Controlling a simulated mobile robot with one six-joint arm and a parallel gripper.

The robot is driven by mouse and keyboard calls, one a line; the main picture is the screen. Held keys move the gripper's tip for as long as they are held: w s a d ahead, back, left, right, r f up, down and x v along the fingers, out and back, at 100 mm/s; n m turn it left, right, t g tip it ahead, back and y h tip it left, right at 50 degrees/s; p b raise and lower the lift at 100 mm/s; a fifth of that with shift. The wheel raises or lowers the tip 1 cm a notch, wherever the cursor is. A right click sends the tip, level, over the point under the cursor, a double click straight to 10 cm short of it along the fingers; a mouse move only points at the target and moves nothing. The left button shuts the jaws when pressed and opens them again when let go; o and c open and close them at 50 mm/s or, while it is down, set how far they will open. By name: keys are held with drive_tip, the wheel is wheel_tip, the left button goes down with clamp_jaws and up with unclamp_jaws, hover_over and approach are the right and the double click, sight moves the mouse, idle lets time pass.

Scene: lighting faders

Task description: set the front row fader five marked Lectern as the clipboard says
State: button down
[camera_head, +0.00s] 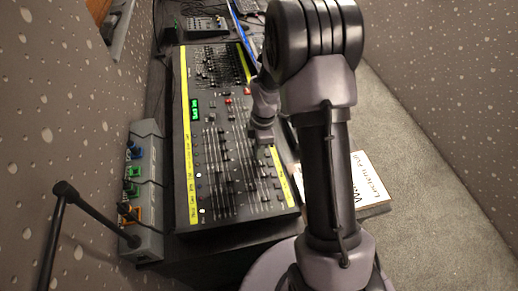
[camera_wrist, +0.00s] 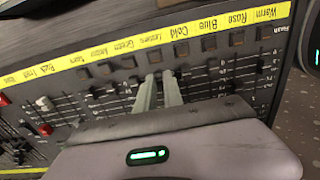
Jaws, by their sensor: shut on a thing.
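The lighting desk (camera_head: 222,130) is a dark console with yellow label strips and rows of faders. In the wrist view, the yellow strip (camera_wrist: 125,46) reads upside down, with Warm, Rose, Blue, Cold and Lectern among its labels. My gripper (camera_wrist: 160,76) has its two fingers at the fader slots just below the Lectern button (camera_wrist: 154,54). It is shut on a fader cap, which the fingers hide. In the head view my gripper (camera_head: 262,150) reaches down onto the desk's lower fader bank.
A grey box with coloured connectors (camera_head: 147,190) stands left of the desk. A smaller device (camera_head: 205,24) is behind. Carpet (camera_head: 425,200) is clear on the right.

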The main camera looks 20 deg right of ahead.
sight(240, 159)
drive_tip(key=shift+w+a+r, duration=0.1)
drive_tip(key=shift+w+a, duration=0.1)
drive_tip(key=shift+a, duration=0.8)
drive_tip(key=shift+w+a+r, duration=0.1)
drive_tip(key=shift+w+a, duration=0.1)
drive_tip(key=shift+a, duration=0.75)
drive_tip(key=shift+w+a+r, duration=0.1)
drive_tip(key=shift+w+a, duration=0.1)
drive_tip(key=shift+a, duration=0.8)
drive_tip(key=c, duration=1.7)
unclamp_jaws()
wheel_tip(240, 159, up, 3)
drive_tip(key=shift+f+p, duration=0.15)
drive_tip(key=shift+p, duration=0.95)
drive_tip(key=shift+f, duration=0.15)
drive_tip(key=r+p, duration=0.2)
drive_tip(key=r, duration=0.3)
drive_tip(key=d+r+p, duration=0.1)
drive_tip(key=r+p, duration=0.1)
drive_tip(key=r, duration=0.4)
drive_tip(key=r+p, duration=0.2)
drive_tip(key=r, duration=0.4)
drive_tip(key=shift+s+d+r, duration=0.15)
drive_tip(key=shift+d+r, duration=0.05)
drive_tip(key=shift+d, duration=0.1)
